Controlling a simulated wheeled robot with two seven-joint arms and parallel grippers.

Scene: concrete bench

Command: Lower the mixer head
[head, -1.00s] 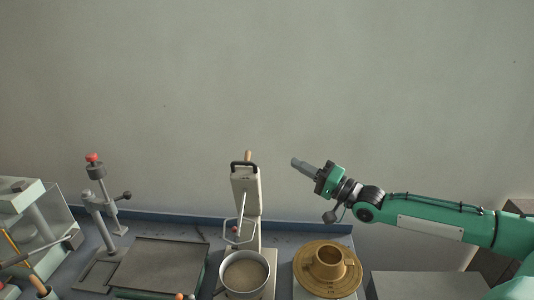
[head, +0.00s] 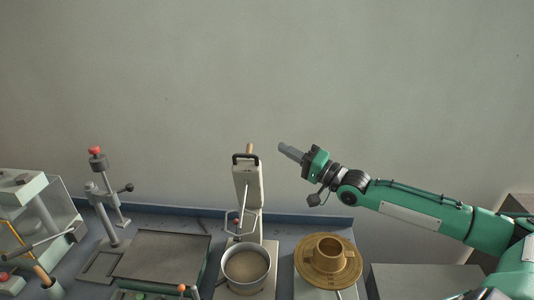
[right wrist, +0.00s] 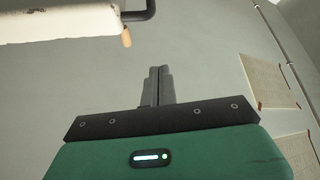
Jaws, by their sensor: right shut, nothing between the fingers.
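The mixer (head: 247,190) stands at the middle of the bench with its pale head tilted up. A black handle (head: 245,157) sits at the head's top end, and a wire paddle (head: 237,225) hangs in front. A metal bowl (head: 246,270) with grey-brown contents sits below. My right gripper (head: 283,147) is shut and empty, in the air to the right of the head's top and apart from it. In the right wrist view its closed fingers (right wrist: 158,84) point toward the wall, with the pale mixer head (right wrist: 55,20) and the black handle (right wrist: 139,14) at upper left. My left gripper is out of view.
A brass flow table (head: 328,262) stands right of the mixer. A flat grey plate (head: 163,256) and a stand with a red knob (head: 95,151) are to the left. The air between gripper and mixer head is clear.

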